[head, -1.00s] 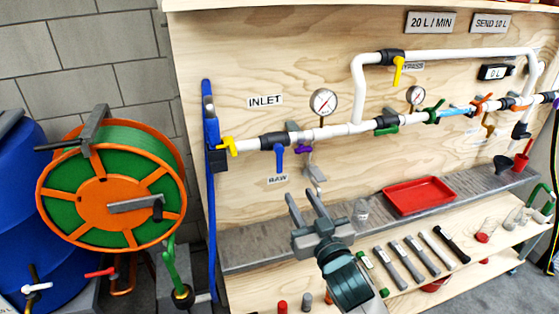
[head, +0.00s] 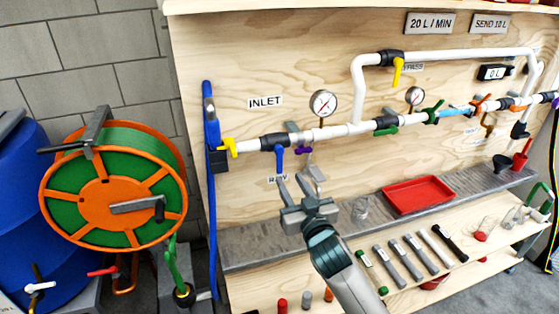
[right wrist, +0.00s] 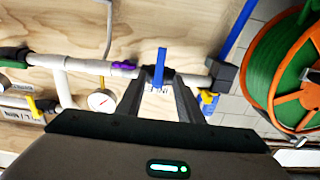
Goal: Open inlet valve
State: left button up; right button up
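A blue lever handle (head: 279,157) hangs down from a black valve body (head: 273,140) on the white pipe, below the INLET label (head: 265,102). My right gripper (head: 293,182) is open and empty, its fingers pointing up at the panel just below the blue handle. In the right wrist view the blue handle (right wrist: 160,67) shows between the two spread fingertips (right wrist: 160,82). No contact is visible, and the remaining depth is hard to tell. The lower RAW label (head: 279,178) is partly covered by the gripper. My left gripper is not in view.
A yellow handle (head: 229,147) sits left of the valve, a purple handle (head: 304,150) and a gauge (head: 323,103) to its right. An orange-green hose reel (head: 110,195) stands left.

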aim_at(280, 164)
jog(key=p+x, duration=0.1)
jog(key=x, duration=0.9)
jog(key=shift+w+p, duration=0.15)
jog(key=shift+p, duration=0.25)
grip_shut()
